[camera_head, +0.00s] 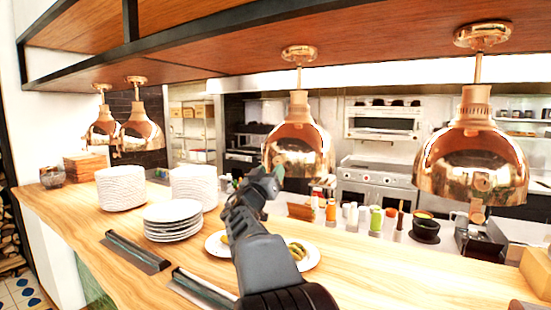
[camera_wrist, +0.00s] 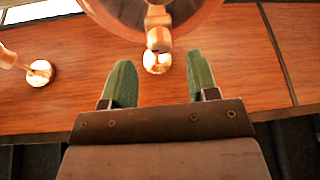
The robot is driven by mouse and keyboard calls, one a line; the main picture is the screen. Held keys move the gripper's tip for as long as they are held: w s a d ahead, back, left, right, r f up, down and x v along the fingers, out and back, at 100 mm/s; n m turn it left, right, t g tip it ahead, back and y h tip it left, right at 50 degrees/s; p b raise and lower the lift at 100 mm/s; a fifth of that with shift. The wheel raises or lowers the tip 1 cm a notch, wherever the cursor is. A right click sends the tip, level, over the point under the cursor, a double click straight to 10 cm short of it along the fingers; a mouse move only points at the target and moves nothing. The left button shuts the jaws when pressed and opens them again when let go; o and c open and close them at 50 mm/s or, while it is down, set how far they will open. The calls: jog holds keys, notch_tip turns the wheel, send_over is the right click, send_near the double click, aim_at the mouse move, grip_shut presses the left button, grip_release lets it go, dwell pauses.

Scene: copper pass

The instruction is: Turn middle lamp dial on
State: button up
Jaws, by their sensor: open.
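The middle copper lamp (camera_head: 298,150) hangs from the wooden overhead shelf, above the counter. My gripper (camera_head: 268,182) is raised at the lower left of its shade in the head view. In the wrist view the copper shade (camera_wrist: 110,8) fills the top edge. A small copper dial (camera_wrist: 159,39) sticks out from it, in line with the gap between my green-padded fingers (camera_wrist: 158,70). The fingers are open, one to each side of the dial's line, and hold nothing. I cannot tell how far the dial is from the fingertips.
A right copper lamp (camera_head: 472,160) and two left lamps (camera_head: 141,130) hang from the same shelf (camera_head: 230,55).

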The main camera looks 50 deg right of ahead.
aim_at(276, 164)
jog(key=shift+p+x, duration=0.8)
jog(key=shift+x, duration=1.25)
jog(key=shift+c, duration=0.2)
jog(key=c, duration=0.9)
